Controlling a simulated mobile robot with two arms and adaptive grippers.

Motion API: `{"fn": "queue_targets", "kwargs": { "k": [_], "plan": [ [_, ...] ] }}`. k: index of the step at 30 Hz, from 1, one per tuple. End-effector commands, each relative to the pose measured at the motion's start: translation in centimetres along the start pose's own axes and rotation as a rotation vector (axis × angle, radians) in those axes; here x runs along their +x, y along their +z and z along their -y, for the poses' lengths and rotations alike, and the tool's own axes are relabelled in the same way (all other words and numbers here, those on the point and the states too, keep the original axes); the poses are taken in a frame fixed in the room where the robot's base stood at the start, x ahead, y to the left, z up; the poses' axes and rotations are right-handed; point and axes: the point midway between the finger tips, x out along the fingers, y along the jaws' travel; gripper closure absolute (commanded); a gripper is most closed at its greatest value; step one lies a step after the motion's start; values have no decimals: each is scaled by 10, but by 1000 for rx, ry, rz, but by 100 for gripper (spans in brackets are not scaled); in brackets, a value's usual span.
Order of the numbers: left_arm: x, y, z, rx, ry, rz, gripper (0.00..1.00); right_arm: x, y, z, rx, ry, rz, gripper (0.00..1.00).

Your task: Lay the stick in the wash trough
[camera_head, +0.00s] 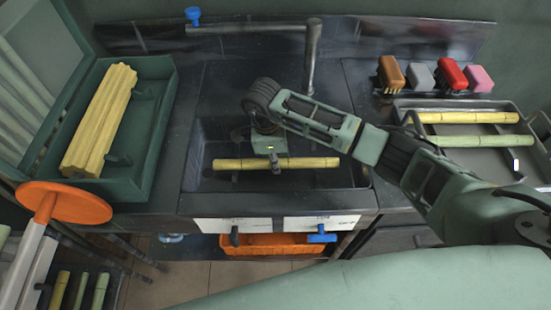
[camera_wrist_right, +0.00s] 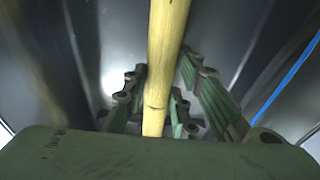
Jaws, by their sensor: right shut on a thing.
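A yellow stick (camera_head: 235,163) lies level across the dark wash trough (camera_head: 205,130), left to right, in the head view. My right gripper (camera_head: 273,163) comes down from above and is shut on the stick near its middle. In the right wrist view the stick (camera_wrist_right: 166,45) runs between the green finger pads of the right gripper (camera_wrist_right: 166,105). The stick appears within the trough's walls; whether it touches the floor cannot be told. My left gripper is not in view.
A tap (camera_head: 312,55) stands behind the trough. A green box (camera_head: 150,125) with yellow sticks is at left, beside an orange disc (camera_head: 65,202). At right, a tray (camera_head: 405,108) holds a yellow and a green stick, with several brushes (camera_head: 452,76) behind it.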

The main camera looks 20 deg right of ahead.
Motion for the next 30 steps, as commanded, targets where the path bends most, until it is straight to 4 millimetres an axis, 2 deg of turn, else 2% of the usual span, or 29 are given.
{"fn": "queue_targets", "kwargs": {
  "k": [10,11,12,18,24,30],
  "plan": [
    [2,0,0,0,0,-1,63,2,1,0,0,-1,1,100],
    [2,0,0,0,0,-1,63,2,1,0,0,-1,1,72],
    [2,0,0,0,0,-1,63,2,1,0,0,-1,1,69],
    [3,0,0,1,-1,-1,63,2,0,0,0,-1,1,53],
    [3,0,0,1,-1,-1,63,3,0,0,0,0,1,53],
    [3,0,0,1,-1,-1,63,3,0,0,0,1,0,35]
  ]
}}
